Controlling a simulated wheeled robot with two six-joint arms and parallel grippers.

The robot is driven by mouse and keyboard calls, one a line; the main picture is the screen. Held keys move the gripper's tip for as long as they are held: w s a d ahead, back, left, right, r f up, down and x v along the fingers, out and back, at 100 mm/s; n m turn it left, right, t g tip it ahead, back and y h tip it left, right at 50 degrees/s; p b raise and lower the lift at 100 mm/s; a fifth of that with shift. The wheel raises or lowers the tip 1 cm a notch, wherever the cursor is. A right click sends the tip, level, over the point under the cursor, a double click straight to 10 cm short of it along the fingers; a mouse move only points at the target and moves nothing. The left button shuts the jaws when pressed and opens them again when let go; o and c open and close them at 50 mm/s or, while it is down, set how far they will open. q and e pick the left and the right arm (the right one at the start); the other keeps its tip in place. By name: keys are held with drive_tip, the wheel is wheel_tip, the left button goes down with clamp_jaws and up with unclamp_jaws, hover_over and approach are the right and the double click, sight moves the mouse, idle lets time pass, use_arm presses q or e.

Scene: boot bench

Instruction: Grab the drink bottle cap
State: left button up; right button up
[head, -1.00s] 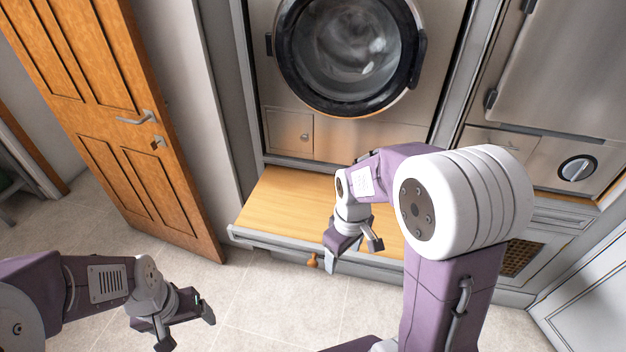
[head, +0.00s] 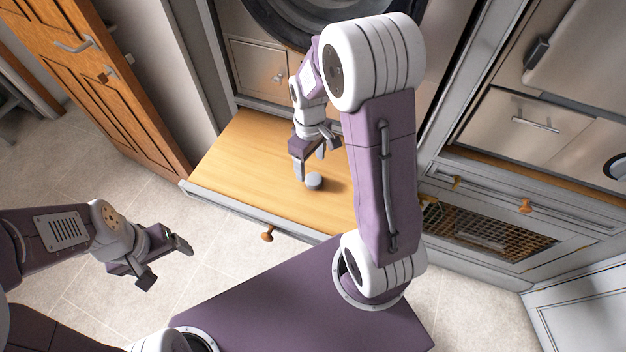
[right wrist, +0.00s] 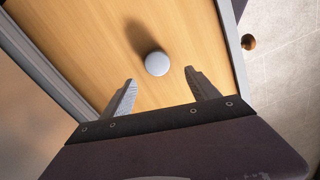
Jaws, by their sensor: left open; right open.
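The drink bottle cap (head: 314,181) is a small grey disc lying on the wooden bench top (head: 250,160). In the right wrist view the cap (right wrist: 157,64) looks round and pale, a little beyond the fingertips and roughly centred between them. My right gripper (head: 312,176) is open and empty above the bench, close to the cap; its two fingers also show in the right wrist view (right wrist: 163,78). My left gripper (head: 170,264) is open and empty over the tiled floor, left of the bench.
The bench has a grey front rim with an orange knob (head: 267,235). A steel front with a round door (head: 290,20) rises behind it. An orange wooden door (head: 110,90) stands at the left. A mesh-fronted cabinet (head: 485,232) is at the right. The bench top left of the cap is clear.

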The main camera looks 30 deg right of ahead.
sight(312, 178)
drive_tip(key=shift+w+d+f, duration=0.2)
drive_tip(key=shift+d+f, duration=0.1)
drive_tip(key=shift+f, duration=0.45)
wheel_tip(312, 178, down, 5)
drive_tip(key=shift+s+f+b, duration=0.1)
drive_tip(key=shift+s+b, duration=0.05)
drive_tip(key=shift+b, duration=0.55)
drive_tip(key=c, duration=1.4)
